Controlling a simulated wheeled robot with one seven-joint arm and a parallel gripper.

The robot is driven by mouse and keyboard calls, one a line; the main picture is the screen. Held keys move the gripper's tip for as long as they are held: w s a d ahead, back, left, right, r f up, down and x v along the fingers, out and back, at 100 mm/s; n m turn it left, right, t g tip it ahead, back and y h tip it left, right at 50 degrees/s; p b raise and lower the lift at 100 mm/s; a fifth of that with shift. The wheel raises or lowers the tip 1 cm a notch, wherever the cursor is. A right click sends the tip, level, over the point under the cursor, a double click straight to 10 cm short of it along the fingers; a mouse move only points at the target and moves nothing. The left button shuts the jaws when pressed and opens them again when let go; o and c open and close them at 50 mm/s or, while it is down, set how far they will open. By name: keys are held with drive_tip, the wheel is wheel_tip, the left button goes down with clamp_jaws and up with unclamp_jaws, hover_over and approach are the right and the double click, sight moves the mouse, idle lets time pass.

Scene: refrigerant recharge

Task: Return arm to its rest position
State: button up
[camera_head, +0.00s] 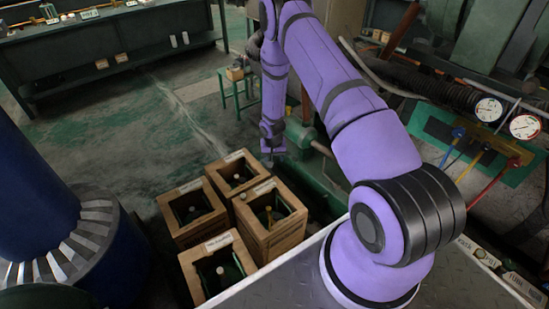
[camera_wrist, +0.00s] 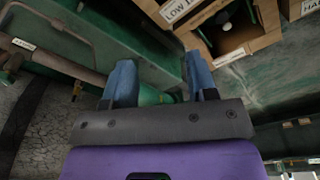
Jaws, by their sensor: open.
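My purple arm (camera_head: 345,100) reaches up and bends down in the head view. Its end, my gripper (camera_head: 270,160), hangs just beyond the wooden boxes, near green machinery. In the wrist view my gripper (camera_wrist: 160,85) has two blue fingers spread apart, with nothing held between them. Behind the fingers are a green pipe or cylinder and a dark green surface. The fingertips are too small to make out in the head view.
Several open wooden boxes (camera_head: 262,238) stand left of my arm's base. A labelled box (camera_wrist: 235,35) is at upper right in the wrist view. Gauges (camera_head: 489,109) with coloured valves stand right. A dark blue cylinder (camera_head: 35,190) is at left. Floor (camera_head: 130,115) is clear toward the workbench (camera_head: 100,40).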

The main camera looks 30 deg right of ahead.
idle(0.4)
drive_tip(key=a+r+n+t, duration=0.1)
drive_tip(key=a+r, duration=0.1)
drive_tip(key=r, duration=1.4)
drive_tip(key=a+r+n+t, duration=0.1)
drive_tip(key=a+r, duration=0.1)
drive_tip(key=r, duration=1.4)
drive_tip(key=s+a+r, duration=0.2)
drive_tip(key=s+r, duration=0.2)
drive_tip(key=r, duration=0.4)
drive_tip(key=s+a+r, duration=0.2)
drive_tip(key=s+r, duration=0.3)
drive_tip(key=r, duration=0.3)
drive_tip(key=s+a+r+n, duration=0.1)
drive_tip(key=s+a+r, duration=0.1)
drive_tip(key=s, duration=0.7)
drive_tip(key=s+a+r+n+t, duration=0.1)
drive_tip(key=s+a+r, duration=0.1)
drive_tip(key=s+r, duration=0.3)
drive_tip(key=s+a+r+n+t, duration=0.1)
drive_tip(key=s+r, duration=0.3)
drive_tip(key=s, duration=0.8)
drive_tip(key=shift+s+a+n+y, duration=0.3)
drive_tip(key=shift+a+n+y, duration=0.1)
drive_tip(key=shift+n, duration=0.1)
drive_tip(key=shift+r, duration=0.1)
